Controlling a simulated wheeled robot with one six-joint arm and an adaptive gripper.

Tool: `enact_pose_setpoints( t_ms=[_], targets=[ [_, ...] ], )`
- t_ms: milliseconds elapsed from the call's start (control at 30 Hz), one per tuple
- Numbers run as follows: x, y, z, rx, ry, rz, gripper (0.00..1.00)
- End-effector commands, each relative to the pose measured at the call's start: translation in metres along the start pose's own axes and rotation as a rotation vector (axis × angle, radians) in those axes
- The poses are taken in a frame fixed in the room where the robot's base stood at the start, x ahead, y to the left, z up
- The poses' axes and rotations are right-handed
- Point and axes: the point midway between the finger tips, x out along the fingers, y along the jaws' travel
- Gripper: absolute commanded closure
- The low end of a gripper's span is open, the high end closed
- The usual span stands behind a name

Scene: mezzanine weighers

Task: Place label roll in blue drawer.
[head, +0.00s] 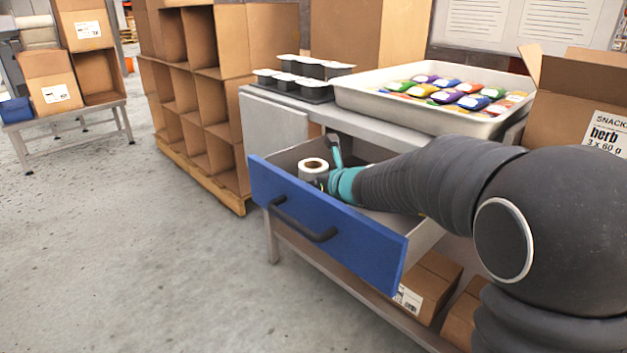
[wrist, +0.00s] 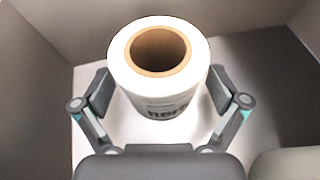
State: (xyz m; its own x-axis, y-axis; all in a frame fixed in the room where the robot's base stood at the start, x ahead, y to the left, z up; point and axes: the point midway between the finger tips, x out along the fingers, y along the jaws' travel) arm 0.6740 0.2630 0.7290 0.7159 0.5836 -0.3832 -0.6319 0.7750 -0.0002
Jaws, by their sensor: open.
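The label roll (head: 313,168) is white with a brown core. It stands upright inside the pulled-out blue drawer (head: 318,231), towards the drawer's left end in the head view. In the wrist view the label roll (wrist: 158,75) sits between the two fingers of my gripper (wrist: 160,98), with dark print on its side. The fingers are open, one on each side, with a narrow gap visible at least on the left. In the head view my gripper (head: 332,176) reaches down into the drawer, and its lower fingertips are partly hidden by the drawer front and the roll.
A white tray (head: 405,117) of colourful packets and black cups (head: 300,85) stand on the bench above the drawer. An open snack carton (head: 577,110) is at right. Cardboard shelving (head: 220,110) stands left of the bench. The floor in front is clear.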

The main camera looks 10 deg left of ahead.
Motion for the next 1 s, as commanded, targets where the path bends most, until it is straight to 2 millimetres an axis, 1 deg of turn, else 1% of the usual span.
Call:
enact_pose_setpoints(
  t_ms=[400, 533, 700, 1000],
  targets=[
    [-0.077, -0.001, 0.002, -0.001, -0.003, -0.002, 0.03],
    [-0.097, -0.001, 0.001, -0.001, -0.002, -0.002, 0.03],
    [-0.112, 0.0, 0.001, -0.001, -0.002, -0.001, 0.03],
    [-0.115, 0.0, 0.0, 0.0, -0.001, 0.0, 0.03]
  ],
)
